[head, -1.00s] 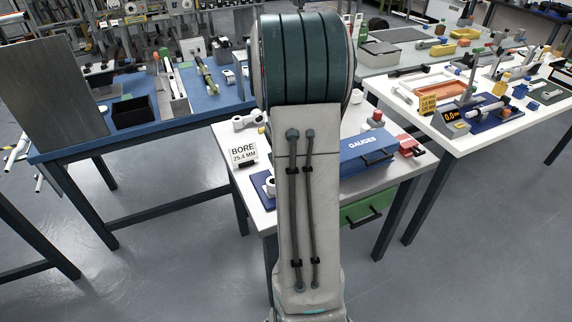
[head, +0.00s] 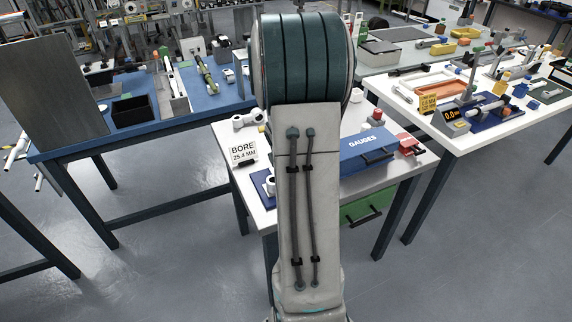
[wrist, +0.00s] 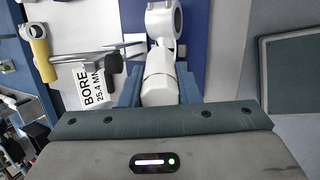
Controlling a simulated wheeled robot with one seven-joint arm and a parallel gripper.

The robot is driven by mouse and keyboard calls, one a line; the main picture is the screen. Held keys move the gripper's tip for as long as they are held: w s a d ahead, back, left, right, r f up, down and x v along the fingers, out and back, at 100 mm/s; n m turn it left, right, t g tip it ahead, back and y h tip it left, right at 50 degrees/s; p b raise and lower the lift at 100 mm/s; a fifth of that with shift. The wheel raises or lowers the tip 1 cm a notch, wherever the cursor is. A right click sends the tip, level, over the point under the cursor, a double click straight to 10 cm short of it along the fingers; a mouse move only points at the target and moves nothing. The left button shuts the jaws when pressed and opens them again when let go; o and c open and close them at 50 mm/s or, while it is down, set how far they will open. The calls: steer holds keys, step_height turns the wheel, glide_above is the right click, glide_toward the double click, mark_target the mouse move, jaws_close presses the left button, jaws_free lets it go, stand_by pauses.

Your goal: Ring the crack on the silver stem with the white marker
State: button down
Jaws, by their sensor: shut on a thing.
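In the wrist view my gripper (wrist: 158,90) is shut on a white, rounded cylindrical piece (wrist: 160,72). A white ring-shaped part (wrist: 163,8) lies just beyond it; I cannot tell whether the two are joined. I cannot tell whether the held piece is the white marker. A grey bar (wrist: 80,66) with a dark end lies left of the fingers; I cannot tell whether it is the silver stem. No crack or drawn ring is discernible. In the head view my arm hides the gripper.
A BORE 25.4 MM sign (head: 243,151) stands on the white table (head: 228,128), left of my arm. A blue GAUGES case (head: 362,158) and a red object (head: 410,147) are on the right.

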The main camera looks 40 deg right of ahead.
stand_by(0.4)
step_height(320, 180, up, 7)
steer(key=p, duration=0.6)
steer(key=shift+p, duration=0.4)
steer(key=shift+a+f, duration=0.1)
steer(key=w+a+f+m+g, duration=0.1)
steer(key=a+f+m+g, duration=0.1)
steer(key=a+m, duration=0.3)
steer(key=w+a+f+m+g, duration=0.1)
steer(key=a+f+m, duration=0.4)
steer(key=a, duration=0.8)
steer(key=w+a+f+m+g+h, duration=0.1)
steer(key=a+f+m+g, duration=0.2)
steer(key=a, duration=0.6)
steer(key=shift+w+f+m+b, duration=0.15)
steer(key=shift+w+m+b, duration=0.15)
steer(key=shift+m, duration=0.7)
steer(key=shift+f, duration=0.1)
